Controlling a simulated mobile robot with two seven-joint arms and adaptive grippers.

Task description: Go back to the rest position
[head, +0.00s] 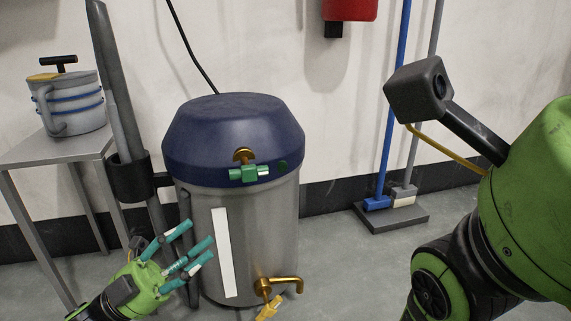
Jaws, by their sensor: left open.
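My left gripper (200,242) shows at the lower left, its teal fingers spread open with nothing between them. It is in front of the lower left side of a grey metal tank (275,220) with a dark blue lid (235,130). I cannot tell whether the fingers touch the tank. A green fitting (250,173) with a brass knob sits on the lid's front. A brass tap (285,285) sticks out low on the tank's right. My right arm, green and black, fills the right edge; its gripper is out of view.
A grey metal table (75,150) at the left bears a grey canister (75,105) with blue bands. A dark pole stands between table and tank. A blue-handled broom (392,110) stands on a grey base (395,215) by the wall. Floor right of the tank is clear.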

